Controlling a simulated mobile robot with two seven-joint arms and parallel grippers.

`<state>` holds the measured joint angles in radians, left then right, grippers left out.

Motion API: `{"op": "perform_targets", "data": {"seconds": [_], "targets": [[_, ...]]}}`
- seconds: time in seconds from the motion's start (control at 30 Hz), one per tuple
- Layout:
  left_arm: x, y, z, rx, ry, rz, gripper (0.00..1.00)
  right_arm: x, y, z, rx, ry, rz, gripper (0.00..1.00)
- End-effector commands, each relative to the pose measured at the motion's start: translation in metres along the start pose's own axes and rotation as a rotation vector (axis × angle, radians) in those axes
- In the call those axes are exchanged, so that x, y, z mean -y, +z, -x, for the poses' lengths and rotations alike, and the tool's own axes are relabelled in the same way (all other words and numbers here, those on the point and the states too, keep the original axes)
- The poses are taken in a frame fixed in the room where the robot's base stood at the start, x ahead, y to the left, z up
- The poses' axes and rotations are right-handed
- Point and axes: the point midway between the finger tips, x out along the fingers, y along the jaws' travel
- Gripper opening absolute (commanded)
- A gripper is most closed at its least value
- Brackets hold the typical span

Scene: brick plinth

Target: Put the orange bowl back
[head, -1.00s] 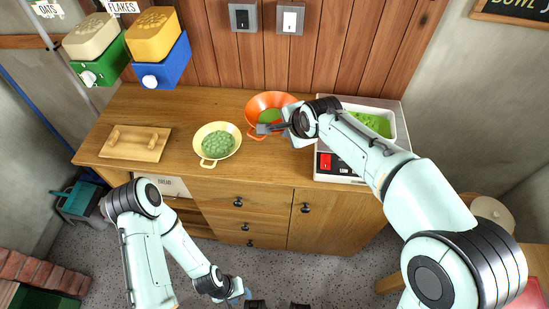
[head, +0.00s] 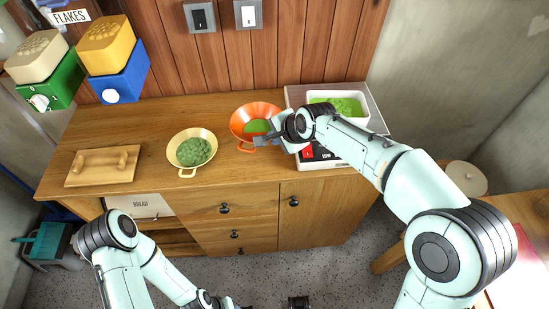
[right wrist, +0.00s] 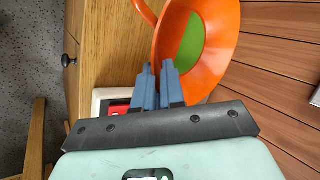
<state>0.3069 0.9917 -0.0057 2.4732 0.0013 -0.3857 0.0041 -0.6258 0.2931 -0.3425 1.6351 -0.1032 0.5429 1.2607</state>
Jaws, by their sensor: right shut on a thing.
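The orange bowl (head: 240,118), with green contents inside, is at the back of the wooden counter, just left of the scale. My right gripper (head: 262,139) is shut on its near right rim. The right wrist view shows the blue fingers (right wrist: 155,85) close together at the rim of the orange bowl (right wrist: 222,40). I cannot tell whether the bowl touches the counter. My left arm hangs low in front of the cabinet, and its fingers are out of frame.
A yellow bowl (head: 206,146) of green pieces stands left of the orange one. A white scale (head: 328,161) with a tray of green pieces (head: 352,97) is at right. A wooden board (head: 85,178) lies at left. Dispensers (head: 110,40) hang at upper left. The front counter strip is clear.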

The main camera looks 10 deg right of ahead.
Motion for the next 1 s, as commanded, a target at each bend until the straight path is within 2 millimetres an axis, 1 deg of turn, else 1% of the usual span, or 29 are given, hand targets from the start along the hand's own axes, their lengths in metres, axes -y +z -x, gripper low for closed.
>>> {"op": "perform_targets", "data": {"seconds": [0.03, 0.13, 0.2, 0.43, 0.63, 0.7, 1.0], "targets": [[0.002, 0.001, -0.004, 0.001, -0.001, 0.001, 0.43, -0.009, -0.001, -0.011, -0.001, 0.001, -0.001, 0.0], [0.003, 0.001, -0.007, 0.002, -0.001, 0.001, 0.43, -0.021, -0.001, -0.026, -0.001, 0.0, -0.002, 0.0], [0.003, 0.001, -0.008, 0.003, -0.001, 0.001, 0.43, -0.025, 0.0, -0.033, 0.0, -0.001, -0.001, 0.0], [0.004, 0.001, -0.01, 0.004, -0.001, 0.002, 0.43, -0.034, -0.001, -0.045, -0.001, -0.002, 0.0, 0.0], [0.006, 0.002, -0.016, 0.006, -0.002, 0.002, 0.43, -0.053, -0.001, -0.069, -0.001, -0.001, -0.001, 0.0], [0.006, 0.002, -0.016, 0.006, -0.002, 0.002, 0.43, -0.056, 0.0, -0.073, 0.0, -0.002, 0.0, 0.0], [0.007, 0.002, -0.017, 0.006, -0.002, 0.002, 0.43, -0.056, 0.0, -0.074, -0.001, -0.004, 0.0, 0.0]]}}
